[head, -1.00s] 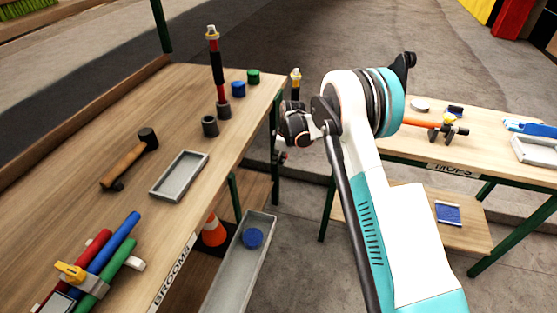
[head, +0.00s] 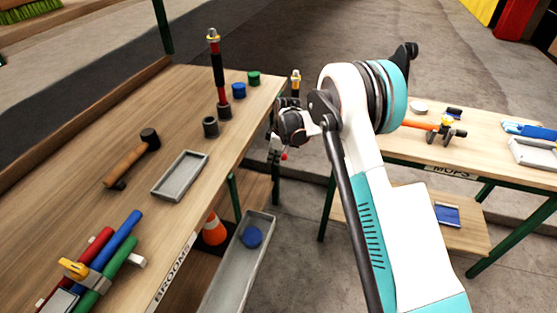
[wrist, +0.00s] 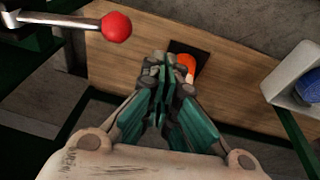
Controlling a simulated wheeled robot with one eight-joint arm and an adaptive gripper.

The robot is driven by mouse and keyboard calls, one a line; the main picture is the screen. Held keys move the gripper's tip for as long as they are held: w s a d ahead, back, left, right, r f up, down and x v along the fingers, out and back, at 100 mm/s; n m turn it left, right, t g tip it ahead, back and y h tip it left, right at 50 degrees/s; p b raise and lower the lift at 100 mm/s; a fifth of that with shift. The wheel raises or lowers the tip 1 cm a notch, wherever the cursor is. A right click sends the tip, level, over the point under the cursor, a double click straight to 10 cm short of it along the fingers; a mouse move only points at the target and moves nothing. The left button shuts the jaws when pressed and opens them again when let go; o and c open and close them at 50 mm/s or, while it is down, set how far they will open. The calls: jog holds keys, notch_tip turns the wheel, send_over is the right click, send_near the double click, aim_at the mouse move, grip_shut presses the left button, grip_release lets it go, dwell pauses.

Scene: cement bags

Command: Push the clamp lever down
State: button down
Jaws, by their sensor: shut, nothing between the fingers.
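The clamp lever is a metal rod (wrist: 60,20) with a red ball knob (wrist: 117,27) at its end, at the top left of the wrist view. The rod looks roughly level across that view. In the head view the red knob (head: 284,156) is a small spot just below my wrist, near the right edge of the brooms table; the rest of the clamp is mostly hidden. My gripper (wrist: 160,66) is shut and empty, with its fingers to the right of the knob and apart from it in the picture. In the head view my arm and wrist hide the fingers.
The brooms table (head: 75,165) holds a mallet (head: 130,160), a grey tray (head: 180,176) and coloured tubes (head: 112,240). Below are an orange cone (head: 213,230), also in the wrist view (wrist: 187,65), and a grey bin (head: 225,280) with a blue item. Floor lies between the tables.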

jog(key=s+r+p, duration=0.3)
jog(key=s+r, duration=0.4)
jog(key=w+d+r+t+y+p, duration=0.1)
jog(key=w+d+r+t+p, duration=0.1)
jog(key=w+d+r, duration=0.3)
jog(key=b, duration=0.6)
send_near(283, 157)
jog(key=a+x, duration=0.1)
jog(key=x, duration=0.5)
jog(key=shift+w, duration=0.15)
notch_tip(283, 157, down, 3)
jog(key=shift+a+r+b, duration=0.1)
jog(key=shift+r+b, duration=0.1)
jog(key=shift+b, duration=0.15)
jog(key=shift+r, duration=0.1)
